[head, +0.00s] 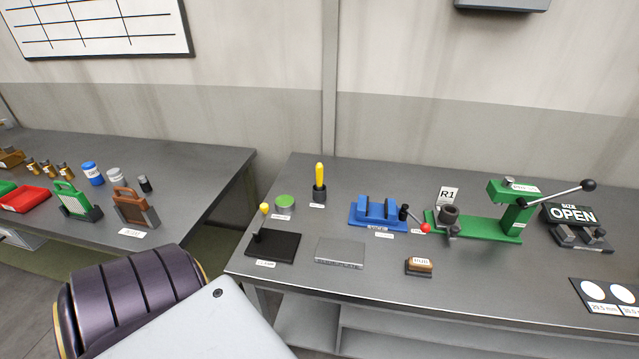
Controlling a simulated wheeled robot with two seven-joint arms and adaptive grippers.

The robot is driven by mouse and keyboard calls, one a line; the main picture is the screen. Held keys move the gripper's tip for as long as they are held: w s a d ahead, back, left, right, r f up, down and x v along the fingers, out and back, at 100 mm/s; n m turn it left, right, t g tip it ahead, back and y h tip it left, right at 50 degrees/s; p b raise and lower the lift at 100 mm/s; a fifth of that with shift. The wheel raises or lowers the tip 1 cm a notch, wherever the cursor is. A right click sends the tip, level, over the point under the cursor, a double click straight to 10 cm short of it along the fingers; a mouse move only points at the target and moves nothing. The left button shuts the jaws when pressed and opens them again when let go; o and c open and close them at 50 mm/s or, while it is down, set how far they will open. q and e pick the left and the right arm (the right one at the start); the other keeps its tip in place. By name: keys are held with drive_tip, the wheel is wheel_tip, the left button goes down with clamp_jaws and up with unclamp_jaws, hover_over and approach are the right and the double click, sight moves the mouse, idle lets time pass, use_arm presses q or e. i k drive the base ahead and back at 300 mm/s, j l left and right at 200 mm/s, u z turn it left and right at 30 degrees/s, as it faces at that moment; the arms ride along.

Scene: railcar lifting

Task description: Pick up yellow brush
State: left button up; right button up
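An upright yellow handle (320,174), likely the yellow brush, stands in a small dark holder (319,194) near the back of the right-hand workbench. Its lower end is hidden inside the holder, so I see no bristles. Neither of my grippers is in view.
A green-topped tin (285,203) is just left of the holder. A blue vise (378,212) and green lever press (510,210) stand to the right. A grey block (339,253) and brown-topped block (419,266) lie in front. A gap separates the left bench (200,170).

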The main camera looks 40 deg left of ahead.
sight(318, 166)
drive_tip(key=i+u, duration=0.1)
drive_tip(key=u, duration=0.3)
drive_tip(key=i+u, duration=0.1)
drive_tip(key=u, duration=0.3)
drive_tip(key=i+u, duration=0.1)
drive_tip(key=u, duration=0.35)
drive_tip(key=i+l+u, duration=0.1)
drive_tip(key=u, duration=0.3)
